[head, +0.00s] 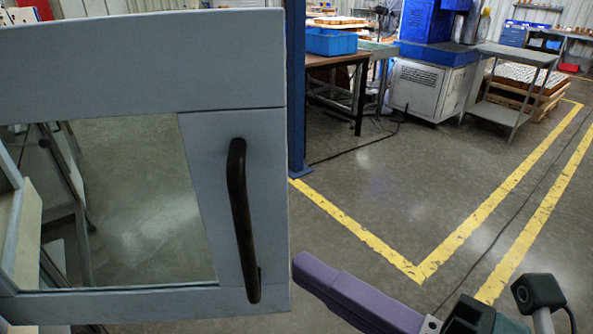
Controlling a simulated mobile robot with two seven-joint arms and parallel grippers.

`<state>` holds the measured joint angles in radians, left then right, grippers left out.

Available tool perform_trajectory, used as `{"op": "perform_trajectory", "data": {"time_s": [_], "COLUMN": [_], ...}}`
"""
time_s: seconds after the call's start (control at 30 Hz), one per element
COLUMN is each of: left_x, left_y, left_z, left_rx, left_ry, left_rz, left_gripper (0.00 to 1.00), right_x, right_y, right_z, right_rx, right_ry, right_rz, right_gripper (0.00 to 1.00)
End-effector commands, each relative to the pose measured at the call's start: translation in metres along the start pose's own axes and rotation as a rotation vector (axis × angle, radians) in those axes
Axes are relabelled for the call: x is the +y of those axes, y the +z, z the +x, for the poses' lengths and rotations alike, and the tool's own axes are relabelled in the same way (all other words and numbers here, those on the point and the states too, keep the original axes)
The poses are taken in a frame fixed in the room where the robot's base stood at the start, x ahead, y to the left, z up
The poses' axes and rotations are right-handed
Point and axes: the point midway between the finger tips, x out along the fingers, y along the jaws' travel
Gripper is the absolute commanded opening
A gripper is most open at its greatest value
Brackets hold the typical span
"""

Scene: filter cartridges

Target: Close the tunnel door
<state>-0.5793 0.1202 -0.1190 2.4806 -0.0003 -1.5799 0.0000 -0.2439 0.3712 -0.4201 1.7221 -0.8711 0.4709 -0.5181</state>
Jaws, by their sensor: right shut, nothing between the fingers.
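The tunnel door (150,65) is a pale grey-blue framed panel filling the left of the head view, with a large clear window (145,200). A black vertical bar handle (240,220) is on its right side. The door's hinge side is cut off at the left, so its angle is hard to tell. My right gripper (303,269), with long purple fingers, comes in from the bottom right. It is shut and empty. Its tips are close beside the door's lower right edge, right of the handle; I cannot tell whether they touch. My left gripper is not in view.
A blue post (296,90) stands behind the door's right edge. Behind are a table (335,60) with a blue bin (331,41), a blue and white machine (425,85) and a grey cart (515,55). Floor with yellow lines (420,270) is open at right.

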Motion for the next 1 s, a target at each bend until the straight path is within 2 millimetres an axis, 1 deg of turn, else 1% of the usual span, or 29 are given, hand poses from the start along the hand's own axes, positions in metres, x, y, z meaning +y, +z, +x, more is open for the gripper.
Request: {"op": "perform_trajectory", "data": {"time_s": [0.03, 0.1, 0.2, 0.33, 0.53, 0.83, 1.0], "left_x": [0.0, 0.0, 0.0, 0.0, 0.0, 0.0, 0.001], "left_y": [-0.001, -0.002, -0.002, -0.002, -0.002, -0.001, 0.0], "left_z": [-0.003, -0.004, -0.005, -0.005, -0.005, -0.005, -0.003], "left_rx": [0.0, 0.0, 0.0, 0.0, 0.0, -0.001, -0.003], "left_ry": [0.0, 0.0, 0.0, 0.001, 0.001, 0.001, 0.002], "left_rz": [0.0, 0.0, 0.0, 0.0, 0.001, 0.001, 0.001], "left_gripper": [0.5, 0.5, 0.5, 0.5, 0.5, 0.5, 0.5], "right_x": [0.002, 0.002, 0.001, 0.0, 0.0, -0.001, -0.001], "right_y": [0.001, 0.002, 0.015, 0.024, 0.029, 0.029, 0.033], "right_z": [0.012, 0.024, 0.034, 0.043, 0.048, 0.047, 0.043], "right_rx": [-0.002, -0.001, -0.002, -0.001, -0.001, -0.001, 0.01], "right_ry": [0.003, 0.003, 0.0, 0.0, 0.0, -0.001, -0.001], "right_rz": [0.0, -0.001, -0.002, -0.001, 0.001, 0.001, -0.001], "right_gripper": [0.0, 0.0, 0.0, 0.0, 0.0, 0.0, 0.0]}}
